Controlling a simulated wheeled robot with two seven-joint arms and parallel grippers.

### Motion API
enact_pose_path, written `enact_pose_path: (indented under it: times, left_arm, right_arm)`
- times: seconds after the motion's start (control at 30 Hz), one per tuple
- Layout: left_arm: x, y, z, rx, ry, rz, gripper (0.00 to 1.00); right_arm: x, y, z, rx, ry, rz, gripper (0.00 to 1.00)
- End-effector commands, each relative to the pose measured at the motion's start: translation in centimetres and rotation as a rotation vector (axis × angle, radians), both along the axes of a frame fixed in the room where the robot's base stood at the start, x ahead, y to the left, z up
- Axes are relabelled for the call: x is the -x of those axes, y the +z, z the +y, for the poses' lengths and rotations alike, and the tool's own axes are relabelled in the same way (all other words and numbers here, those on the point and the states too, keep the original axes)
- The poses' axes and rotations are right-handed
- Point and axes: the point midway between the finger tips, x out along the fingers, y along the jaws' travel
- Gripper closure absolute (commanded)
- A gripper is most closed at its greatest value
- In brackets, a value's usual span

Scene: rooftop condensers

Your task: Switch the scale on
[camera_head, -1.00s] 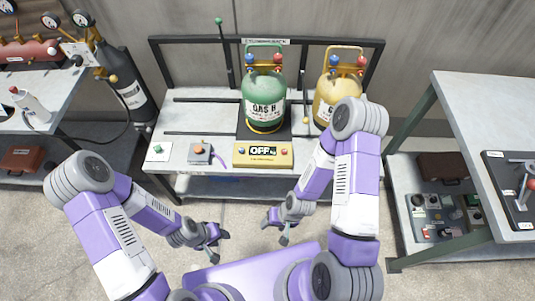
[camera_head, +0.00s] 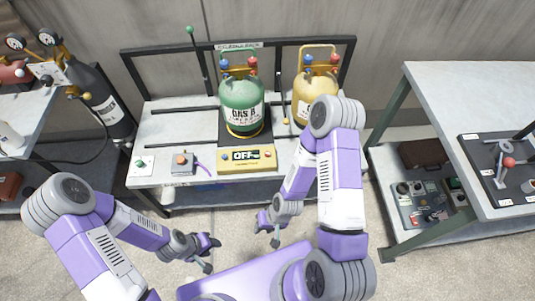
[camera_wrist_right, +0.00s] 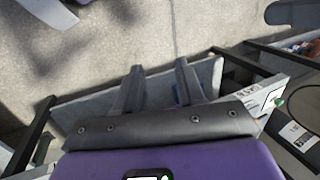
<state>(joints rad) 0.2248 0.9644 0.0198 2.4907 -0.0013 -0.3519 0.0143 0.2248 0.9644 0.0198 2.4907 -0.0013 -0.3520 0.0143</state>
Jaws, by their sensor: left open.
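The scale (camera_head: 233,168) is a yellow unit at the front edge of the middle bench, with its display reading OFF. A green cylinder labelled GAS B (camera_head: 241,100) stands upright on the scale's dark platform. My left gripper (camera_head: 211,254) is open and empty, low in front of the bench. My right gripper (camera_head: 268,233) is also in front of the bench, below the scale in the picture, touching nothing. In the right wrist view its two fingers (camera_wrist_right: 160,88) are apart with nothing between them.
A yellow cylinder (camera_head: 303,96) stands right of the green one, partly behind my right arm. A grey box with an orange button (camera_head: 182,163) and a white plate with a green button (camera_head: 141,165) lie left of the scale. A side bench (camera_head: 440,95) stands at right.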

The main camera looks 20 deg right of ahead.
Motion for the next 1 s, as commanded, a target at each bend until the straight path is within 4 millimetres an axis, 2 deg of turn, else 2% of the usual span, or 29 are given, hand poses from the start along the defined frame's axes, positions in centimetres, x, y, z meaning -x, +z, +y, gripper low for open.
enact_pose_path:
  times: [0.03,0.23,1.0]
  left_arm:
    - [0.0,0.0,0.0,0.0,0.0,0.0,0.57]
    - [0.0,0.0,0.0,0.0,0.0,0.0,0.57]
    - [0.0,0.0,0.0,0.0,0.0,0.0,0.57]
  right_arm:
    - [0.0,0.0,0.0,0.0,0.0,0.0,0.7]
    - [0.0,0.0,0.0,0.0,0.0,0.0,1.0]
    - [0.0,0.0,0.0,0.0,0.0,0.0,1.0]
